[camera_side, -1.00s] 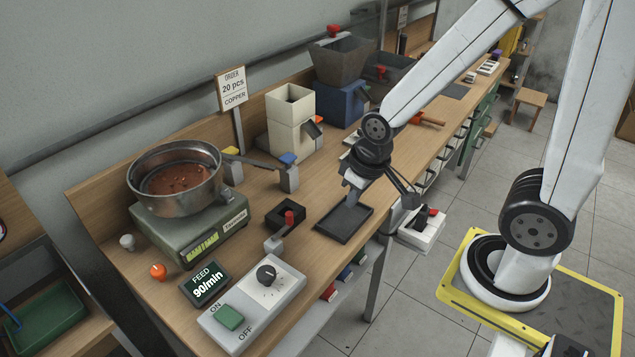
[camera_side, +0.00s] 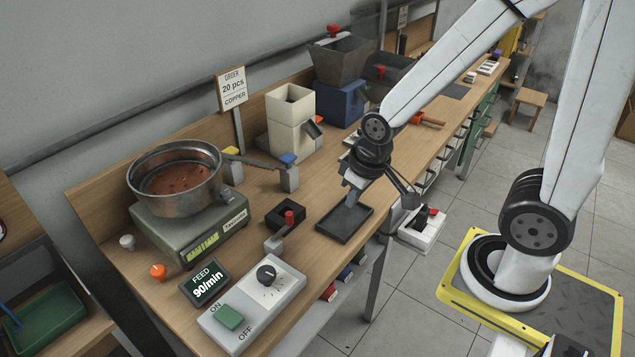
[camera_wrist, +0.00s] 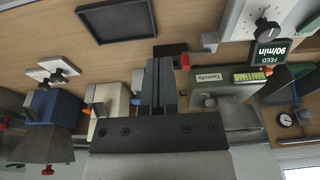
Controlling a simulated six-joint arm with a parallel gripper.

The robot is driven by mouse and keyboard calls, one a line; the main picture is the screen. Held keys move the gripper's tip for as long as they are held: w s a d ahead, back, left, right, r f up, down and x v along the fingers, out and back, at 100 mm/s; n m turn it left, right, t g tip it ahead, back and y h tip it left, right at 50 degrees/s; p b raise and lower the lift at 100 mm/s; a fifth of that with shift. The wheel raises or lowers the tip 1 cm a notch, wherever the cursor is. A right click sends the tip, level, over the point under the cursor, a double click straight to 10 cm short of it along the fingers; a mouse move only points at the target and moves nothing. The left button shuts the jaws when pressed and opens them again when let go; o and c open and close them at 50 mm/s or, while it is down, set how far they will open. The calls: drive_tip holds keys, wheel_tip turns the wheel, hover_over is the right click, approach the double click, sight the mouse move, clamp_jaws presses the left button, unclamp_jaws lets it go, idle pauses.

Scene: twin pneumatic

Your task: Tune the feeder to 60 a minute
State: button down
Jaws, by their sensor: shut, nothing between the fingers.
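The bowl feeder (camera_side: 180,215) stands at the left of the bench, a metal bowl of small copper-coloured pieces on a green-grey base. Its dark display (camera_side: 205,285) reads FEED 90/min; in the wrist view the display (camera_wrist: 269,52) also reads 90/min. In front is a light grey control box (camera_side: 285,292) with a black dial knob (camera_side: 266,275) and a green ON/OFF switch (camera_side: 229,318). The knob shows in the wrist view too (camera_wrist: 267,29). My gripper (camera_side: 347,200) is shut and empty above the dark tray, well right of the knob. In the wrist view its fingers (camera_wrist: 160,65) lie together.
A dark tray (camera_side: 344,238) lies below my gripper. A small black block (camera_side: 277,214) and a red-topped lever (camera_side: 279,238) stand between it and the control box. A cream hopper (camera_side: 290,110), a blue machine (camera_side: 340,101) and an order sign (camera_side: 232,88) stand behind.

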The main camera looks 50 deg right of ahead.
drive_tip(key=c, duration=0.8)
unclamp_jaws()
drive_tip(key=shift+c, duration=0.2)
drive_tip(key=o, duration=0.7)
drive_tip(key=shift+w+a, duration=0.4)
drive_tip(key=shift+a, duration=0.05)
drive_tip(key=m+g, duration=0.3)
drive_tip(key=m, duration=0.4)
hover_over(266, 272)
drive_tip(key=shift+f, duration=0.95)
drive_tip(key=shift+f, duration=0.15)
drive_tip(key=shift+f, duration=3.75)
